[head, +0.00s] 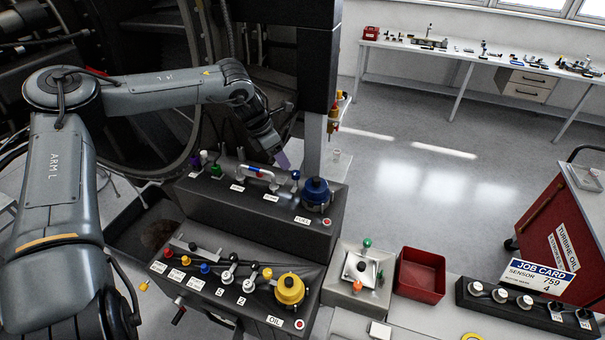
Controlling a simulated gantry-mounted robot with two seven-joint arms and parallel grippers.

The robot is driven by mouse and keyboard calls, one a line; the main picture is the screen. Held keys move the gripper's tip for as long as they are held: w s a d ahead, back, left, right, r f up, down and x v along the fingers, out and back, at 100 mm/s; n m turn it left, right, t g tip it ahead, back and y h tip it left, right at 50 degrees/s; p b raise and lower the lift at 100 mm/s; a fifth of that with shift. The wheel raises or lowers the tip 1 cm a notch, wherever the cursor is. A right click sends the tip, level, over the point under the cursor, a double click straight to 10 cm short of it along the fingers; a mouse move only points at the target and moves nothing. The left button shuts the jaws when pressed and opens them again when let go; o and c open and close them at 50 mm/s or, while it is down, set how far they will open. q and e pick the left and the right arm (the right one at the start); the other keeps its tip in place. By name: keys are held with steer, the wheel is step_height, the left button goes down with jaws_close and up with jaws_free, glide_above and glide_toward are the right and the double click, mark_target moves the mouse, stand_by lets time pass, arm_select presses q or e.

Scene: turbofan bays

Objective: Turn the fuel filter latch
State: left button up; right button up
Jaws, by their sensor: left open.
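A large blue round cap (316,191) stands on the right end of the dark upper panel (225,205). The small label (303,219) in front of it seems to read FUEL. I cannot clearly make out which part there is the latch. My left gripper (282,160) points down at the back of the upper panel, up and to the left of the blue cap and apart from it. It is open, and nothing shows between its fingers. A small blue knob (295,175) stands between the gripper and the cap. My right gripper is out of view.
The lower panel in front carries a yellow cap (290,289) marked OIL and several coloured knobs. A dark post (318,60) rises just behind the blue cap. A red bin (420,274) and a job card (541,275) are to the right.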

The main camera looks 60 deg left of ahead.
mark_target(295, 173)
arm_select(q)
steer(key=shift+w+a+r+p+x, duration=0.1)
steer(key=shift+w+a+p+x, duration=0.15)
steer(key=shift+x, duration=1.25)
steer(key=shift+w+r+p+x, duration=0.1)
steer(key=shift+w+p+x, duration=0.15)
steer(key=shift+x, duration=1.2)
steer(key=shift+w+a+r+p+x, duration=0.15)
steer(key=shift+w+x, duration=0.2)
steer(key=shift+x, duration=1.15)
steer(key=shift+f+t, duration=0.1)
steer(key=shift+t, duration=0.2)
jaws_close()
